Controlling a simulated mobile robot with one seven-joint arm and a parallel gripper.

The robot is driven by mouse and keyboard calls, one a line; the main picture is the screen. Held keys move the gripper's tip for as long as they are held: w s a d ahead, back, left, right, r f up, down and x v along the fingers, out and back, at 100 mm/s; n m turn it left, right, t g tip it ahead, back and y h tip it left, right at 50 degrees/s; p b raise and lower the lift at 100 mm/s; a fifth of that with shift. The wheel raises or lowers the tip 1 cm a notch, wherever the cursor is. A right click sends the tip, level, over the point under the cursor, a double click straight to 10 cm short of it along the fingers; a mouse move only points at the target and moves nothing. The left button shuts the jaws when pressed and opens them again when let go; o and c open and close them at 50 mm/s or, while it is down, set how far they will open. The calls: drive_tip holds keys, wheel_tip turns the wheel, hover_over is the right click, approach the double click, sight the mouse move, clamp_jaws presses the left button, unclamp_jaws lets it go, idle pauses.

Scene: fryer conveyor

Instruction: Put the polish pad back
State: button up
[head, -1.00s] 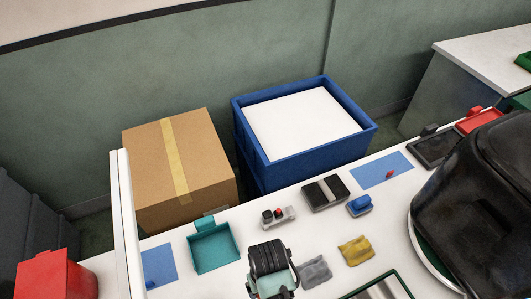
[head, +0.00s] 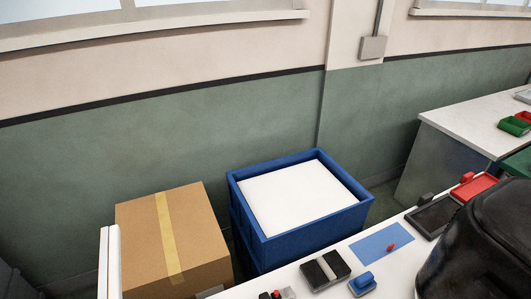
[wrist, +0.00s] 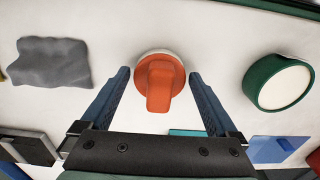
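In the wrist view, a round orange-red piece (wrist: 160,82) with a raised grip and a pale rim lies on the white counter. It looks like the polish pad, but I cannot be sure. My gripper (wrist: 160,80) is open, with one blue-grey finger on each side of it. Both fingers stand apart from it and nothing is held. The head view does not show my gripper or this piece now.
A green-sided, white-topped round piece (wrist: 279,82) lies right of my gripper, a crumpled grey cloth (wrist: 53,62) left. A blue mat (wrist: 272,149) is at lower right. The head view shows a cardboard box (head: 205,235) and blue crate (head: 310,231) beyond the counter.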

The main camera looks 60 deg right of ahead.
drive_tip(key=shift+r, duration=0.1)
wheel_tip(320, 180, up, 12)
idle(0.6)
drive_tip(key=shift+r, duration=0.1)
drive_tip(key=w+d+r+n+t+h, duration=0.3)
drive_tip(key=w+r+t, duration=0.5)
drive_tip(key=w+r, duration=1.15)
drive_tip(key=w+a+r+t+h, duration=0.1)
drive_tip(key=w+a+r+t, duration=0.2)
drive_tip(key=r, duration=0.4)
drive_tip(key=w+a+r+t, duration=0.2)
drive_tip(key=w+r+t, duration=0.1)
drive_tip(key=r, duration=0.4)
drive_tip(key=s+a+r+n+t+y, duration=0.1)
drive_tip(key=a+r+t, duration=0.35)
drive_tip(key=r, duration=0.65)
drive_tip(key=s+a+r+n+t, duration=0.1)
drive_tip(key=a+r+t, duration=0.35)
drive_tip(key=r, duration=0.75)
drive_tip(key=s+a+r+t+y, duration=0.1)
drive_tip(key=s+a+r+t, duration=0.1)
drive_tip(key=r, duration=0.4)
drive_tip(key=s+a+r+n+t+y, duration=0.1)
drive_tip(key=s+a+r+t+y, duration=0.1)
drive_tip(key=s+a+r, duration=0.3)
drive_tip(key=shift+s+r, duration=0.7)
drive_tip(key=shift+s, duration=0.15)
